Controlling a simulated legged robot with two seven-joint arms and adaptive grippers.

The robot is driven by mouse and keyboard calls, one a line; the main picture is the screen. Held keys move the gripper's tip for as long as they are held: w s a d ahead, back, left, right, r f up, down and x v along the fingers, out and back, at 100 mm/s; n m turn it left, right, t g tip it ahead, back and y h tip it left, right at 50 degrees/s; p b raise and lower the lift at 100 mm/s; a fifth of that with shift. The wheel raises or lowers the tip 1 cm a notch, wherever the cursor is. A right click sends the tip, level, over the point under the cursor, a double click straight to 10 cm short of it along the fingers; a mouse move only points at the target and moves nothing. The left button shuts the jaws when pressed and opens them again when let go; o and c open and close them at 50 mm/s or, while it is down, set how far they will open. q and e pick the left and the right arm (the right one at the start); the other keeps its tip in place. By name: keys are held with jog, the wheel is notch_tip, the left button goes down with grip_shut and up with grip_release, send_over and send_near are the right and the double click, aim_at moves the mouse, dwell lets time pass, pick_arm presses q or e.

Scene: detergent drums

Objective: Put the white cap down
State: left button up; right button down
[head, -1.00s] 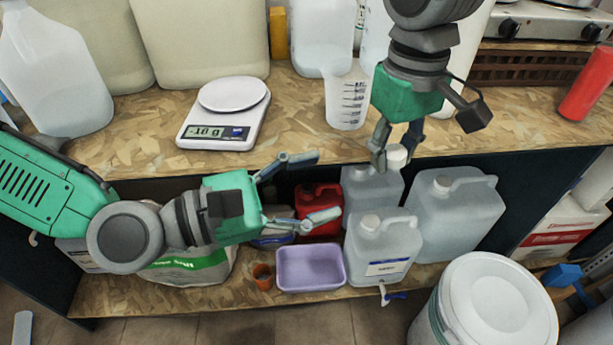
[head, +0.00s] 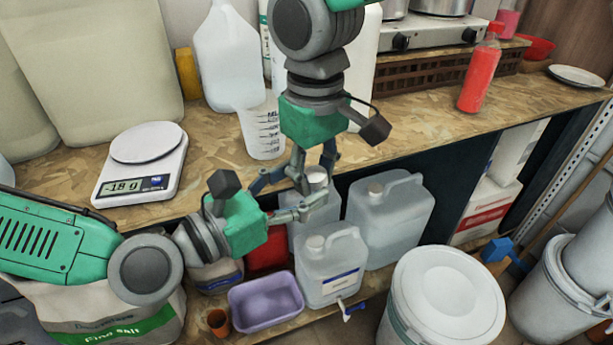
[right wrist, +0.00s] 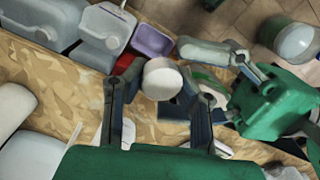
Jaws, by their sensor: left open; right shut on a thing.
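The white cap (head: 317,175) is small and round, held between the fingertips of my right gripper (head: 314,181) in front of the bench's front edge. It also shows in the right wrist view (right wrist: 162,78), between the two right fingers. My left gripper (head: 310,186) is open, its fingers reaching in from the left close to the cap and the right fingertips. In the right wrist view the left gripper's green body (right wrist: 268,106) is at the right, its fingers pointing towards the cap. The fingers overlap in the head view, so I cannot tell whether the left ones touch the cap.
On the bench (head: 215,155) are a scale (head: 140,170), a measuring jug (head: 262,130) and a red bottle (head: 480,75). Below stand capped jugs (head: 390,225) (head: 330,265), a purple tray (head: 265,302) and a white drum (head: 447,300). Bench right of the jug has free room.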

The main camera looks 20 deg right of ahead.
pick_arm(q)
jog(key=shift+x, duration=0.85)
pick_arm(e)
jog(key=shift+a, duration=0.1)
pick_arm(q)
jog(key=shift+w+a, duration=0.1)
grip_shut()
pick_arm(e)
jog(key=c, duration=1.2)
grip_release()
jog(key=shift+s, duration=0.1)
